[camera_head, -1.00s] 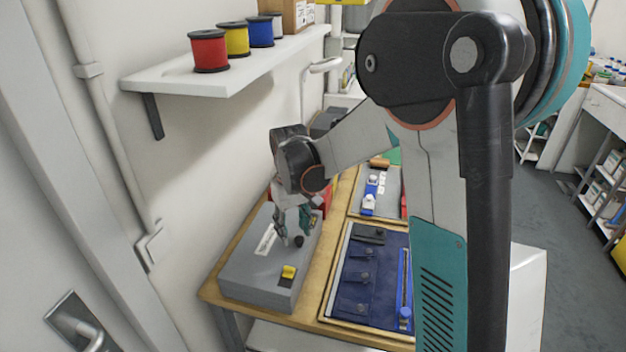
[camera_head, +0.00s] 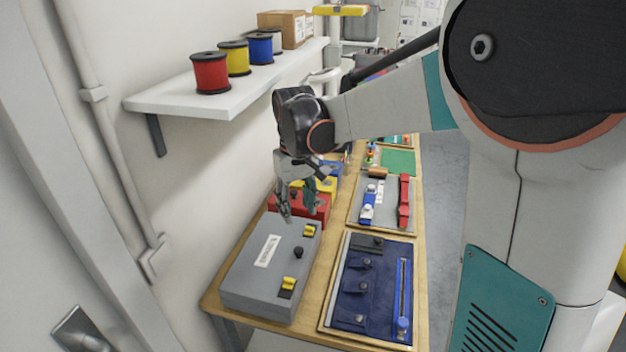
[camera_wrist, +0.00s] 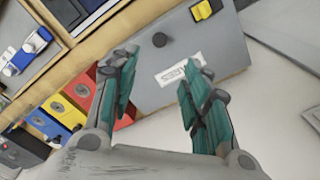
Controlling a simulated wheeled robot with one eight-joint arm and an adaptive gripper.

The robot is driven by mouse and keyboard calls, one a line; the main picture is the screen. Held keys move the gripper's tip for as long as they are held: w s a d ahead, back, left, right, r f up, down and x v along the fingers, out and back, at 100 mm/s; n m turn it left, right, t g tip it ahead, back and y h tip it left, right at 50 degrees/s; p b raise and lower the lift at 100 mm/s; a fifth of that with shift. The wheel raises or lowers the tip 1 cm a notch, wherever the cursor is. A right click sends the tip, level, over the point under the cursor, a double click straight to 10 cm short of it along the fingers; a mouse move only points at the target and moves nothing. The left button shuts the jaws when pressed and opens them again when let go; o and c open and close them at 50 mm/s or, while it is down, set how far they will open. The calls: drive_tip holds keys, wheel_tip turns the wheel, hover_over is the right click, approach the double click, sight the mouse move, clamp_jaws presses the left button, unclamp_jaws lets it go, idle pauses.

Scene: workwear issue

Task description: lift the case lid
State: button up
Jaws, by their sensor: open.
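The grey case (camera_head: 240,272) lies shut on the wooden bench against the wall. Its lid has a white label (camera_head: 267,251), a black round knob (camera_head: 298,252) and two yellow latches (camera_head: 289,283) near its right edge. My gripper (camera_head: 300,212) is open and empty above the far end of the case, apart from the knob. In the wrist view my gripper (camera_wrist: 155,85) has its fingers spread over the lid, with the label (camera_wrist: 181,71) between and beyond the fingertips and the knob (camera_wrist: 160,40) farther up.
A board with dark blue cloth (camera_head: 340,290) lies right of the case. A red box (camera_head: 313,207) and yellow and blue ones stand behind it. A white wall shelf (camera_head: 235,95) with spools overhangs the left. The floor (camera_head: 447,170) shows at right.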

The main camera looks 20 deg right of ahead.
drive_tip(key=shift+s+a+m+t+b, duration=0.9)
drive_tip(key=shift+s+t, duration=2.5)
drive_tip(key=shift+s, duration=6.95)
drive_tip(key=w+r+n+p, duration=0.1)
drive_tip(key=w+r+p, duration=0.2)
drive_tip(key=r, duration=0.4)
drive_tip(key=w+r+n+g+p, duration=0.1)
drive_tip(key=w+r+n+p, duration=0.1)
drive_tip(key=r+p, duration=0.4)
wheel_tip(320, 180, up, 3)
drive_tip(key=shift+w+a+f+g, duration=0.2)
drive_tip(key=shift+w+a+g, duration=0.15)
drive_tip(key=shift+w, duration=0.1)
